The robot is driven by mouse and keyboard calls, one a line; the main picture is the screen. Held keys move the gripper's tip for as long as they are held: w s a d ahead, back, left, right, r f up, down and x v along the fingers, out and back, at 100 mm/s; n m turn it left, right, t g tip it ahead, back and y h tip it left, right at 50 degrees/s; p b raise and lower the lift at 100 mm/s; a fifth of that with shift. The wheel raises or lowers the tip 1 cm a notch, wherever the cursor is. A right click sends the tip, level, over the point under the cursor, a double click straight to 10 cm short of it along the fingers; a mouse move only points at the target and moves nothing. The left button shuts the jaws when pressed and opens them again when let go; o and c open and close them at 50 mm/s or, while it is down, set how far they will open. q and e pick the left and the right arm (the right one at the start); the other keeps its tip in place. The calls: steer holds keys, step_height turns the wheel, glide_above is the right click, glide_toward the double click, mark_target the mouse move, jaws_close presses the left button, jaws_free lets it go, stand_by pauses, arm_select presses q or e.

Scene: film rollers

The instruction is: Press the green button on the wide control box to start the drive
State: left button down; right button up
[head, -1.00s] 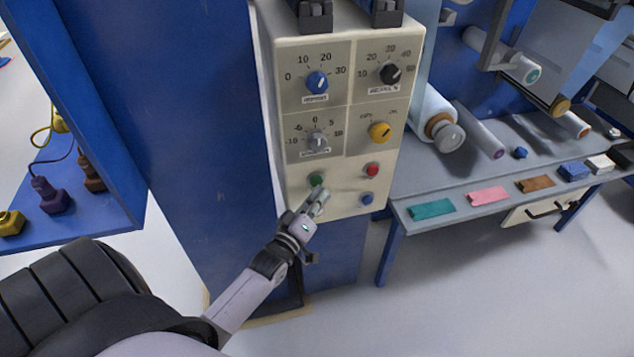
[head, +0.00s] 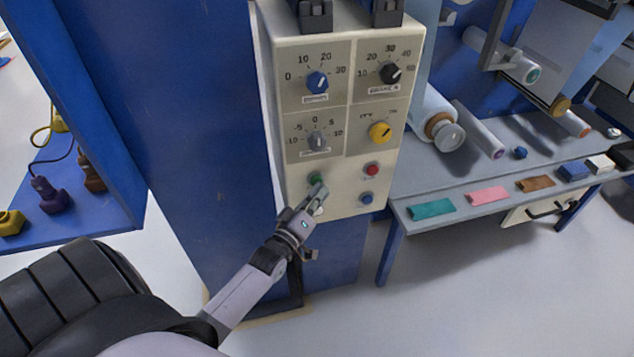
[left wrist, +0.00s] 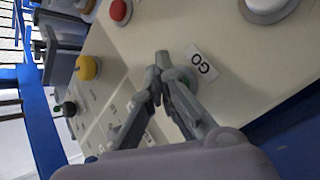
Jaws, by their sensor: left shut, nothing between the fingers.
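The wide cream control box (head: 335,190) is mounted on the blue cabinet and bears dials and buttons. Its green button (head: 316,179) is at the lower left of the panel. My left gripper (head: 320,193) is shut and empty, its fingertips at or just in front of the green button. In the left wrist view, the closed fingertips (left wrist: 162,62) cover most of the button beside the "GO" label (left wrist: 202,65). I cannot tell whether they touch it or whether it is pushed in. My right gripper is not in view.
A red button (head: 372,170) and a blue button (head: 366,198) sit right of the green one. Several knobs, among them a yellow knob (head: 380,132), are above. A grey bench (head: 455,190) with rollers and coloured pieces stands at the right.

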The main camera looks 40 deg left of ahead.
arm_select(q)
steer(key=shift+w+a, duration=0.1)
steer(key=shift+a, duration=0.05)
stand_by(0.4)
steer(key=shift+r, duration=0.1)
steer(key=shift+s+d+p, duration=0.45)
steer(key=shift+s+d, duration=0.15)
steer(key=shift+d, duration=0.1)
steer(key=s+d+p, duration=0.2)
steer(key=s+d, duration=0.1)
steer(key=shift+s+d, duration=0.1)
steer(key=shift+d, duration=0.3)
stand_by(0.7)
